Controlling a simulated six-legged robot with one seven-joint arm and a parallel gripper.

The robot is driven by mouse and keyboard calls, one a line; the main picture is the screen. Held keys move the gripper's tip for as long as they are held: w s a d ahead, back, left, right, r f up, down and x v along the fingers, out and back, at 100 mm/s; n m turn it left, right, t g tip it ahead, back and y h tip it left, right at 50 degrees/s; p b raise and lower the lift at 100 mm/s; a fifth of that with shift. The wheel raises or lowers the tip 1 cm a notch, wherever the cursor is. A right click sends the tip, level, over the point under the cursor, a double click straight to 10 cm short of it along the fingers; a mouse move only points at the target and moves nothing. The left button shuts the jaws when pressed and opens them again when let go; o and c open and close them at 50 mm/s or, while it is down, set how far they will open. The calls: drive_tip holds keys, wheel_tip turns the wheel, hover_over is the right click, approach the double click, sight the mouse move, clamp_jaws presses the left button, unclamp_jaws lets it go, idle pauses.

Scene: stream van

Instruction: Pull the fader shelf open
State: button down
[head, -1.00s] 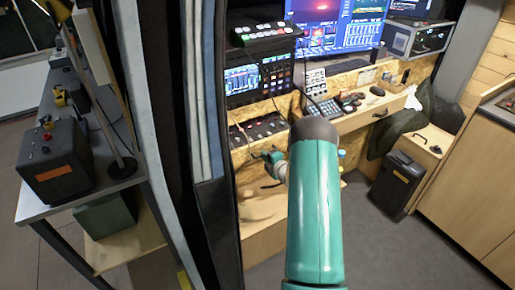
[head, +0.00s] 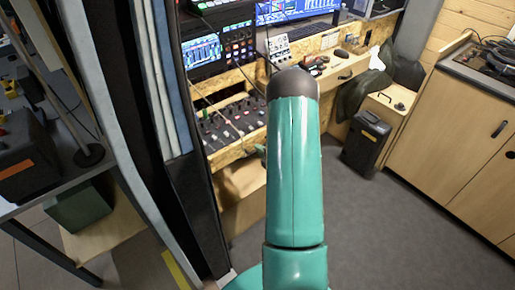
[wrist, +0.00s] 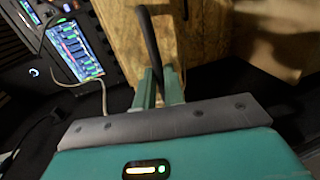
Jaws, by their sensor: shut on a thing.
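The fader shelf (head: 232,124) is a wood-edged tray with rows of small knobs and faders, below the lit screens in the head view. It stands out from the desk, its top surface showing. In the wrist view, the two teal fingers of my gripper (wrist: 159,86) are shut on a dark bar handle (wrist: 149,38) in front of a wooden panel (wrist: 125,35). In the head view my arm hides the shelf's right end and most of my gripper; only a little teal shows at the shelf's front.
A rack screen (head: 202,51) sits above the shelf. A black case (head: 367,143) stands on the floor to the right, before wooden cabinets (head: 460,130). A dark van door edge (head: 195,205) and side table (head: 60,195) lie left. The grey floor (head: 400,230) is clear.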

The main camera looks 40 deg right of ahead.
drive_tip(key=c, duration=1.5)
unclamp_jaws()
drive_tip(key=v, duration=1.3)
drive_tip(key=shift+s, duration=0.35)
drive_tip(key=shift+r, duration=0.1)
